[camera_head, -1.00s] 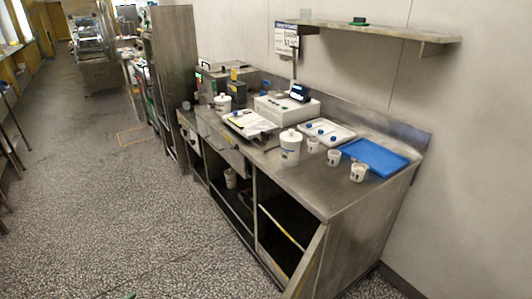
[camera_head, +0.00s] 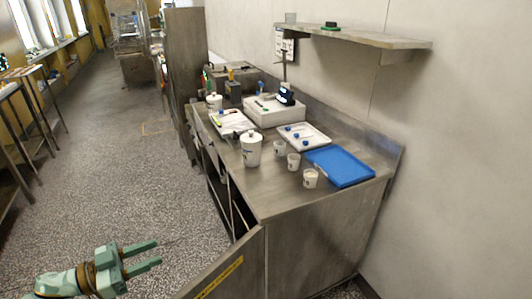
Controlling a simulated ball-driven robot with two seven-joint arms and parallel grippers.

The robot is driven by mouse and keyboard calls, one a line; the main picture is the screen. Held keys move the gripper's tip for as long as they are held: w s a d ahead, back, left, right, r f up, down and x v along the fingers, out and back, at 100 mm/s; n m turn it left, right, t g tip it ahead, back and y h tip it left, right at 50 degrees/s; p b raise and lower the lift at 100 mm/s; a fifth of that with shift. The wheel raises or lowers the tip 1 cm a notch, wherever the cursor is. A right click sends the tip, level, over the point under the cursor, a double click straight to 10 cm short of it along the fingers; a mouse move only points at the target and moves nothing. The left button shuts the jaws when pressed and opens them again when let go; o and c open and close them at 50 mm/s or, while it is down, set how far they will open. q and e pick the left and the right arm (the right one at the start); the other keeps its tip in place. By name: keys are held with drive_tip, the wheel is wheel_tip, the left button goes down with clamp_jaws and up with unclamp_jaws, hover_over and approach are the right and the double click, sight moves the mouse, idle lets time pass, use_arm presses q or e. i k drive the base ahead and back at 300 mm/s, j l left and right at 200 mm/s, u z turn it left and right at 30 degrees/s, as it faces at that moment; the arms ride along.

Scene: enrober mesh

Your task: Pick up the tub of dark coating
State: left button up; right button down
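No tub shows dark contents or a readable label, so I cannot tell which one holds dark coating. A large white lidded tub (camera_head: 251,152) stands upright on the steel bench, near its front edge. A second white lidded tub (camera_head: 214,103) stands farther back along the bench. My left gripper (camera_head: 157,253) is at the lower left, over the floor in the picture. Its two green fingers are apart with nothing between them. It is well away from both tubs. My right gripper is out of view. The cabinet's inside is mostly hidden.
The steel bench (camera_head: 270,190) also carries small white cups (camera_head: 310,178), a blue tray (camera_head: 340,167), a white tray (camera_head: 303,135) and a scale-like box (camera_head: 272,110). An open cabinet door (camera_head: 232,274) juts out in front. The speckled floor (camera_head: 110,190) to the left is clear.

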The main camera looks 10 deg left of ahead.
sight(252, 155)
drive_tip(key=i+l+u, duration=0.3)
drive_tip(key=i+l, duration=0.55)
drive_tip(key=i+u, duration=0.15)
drive_tip(key=i, duration=0.7)
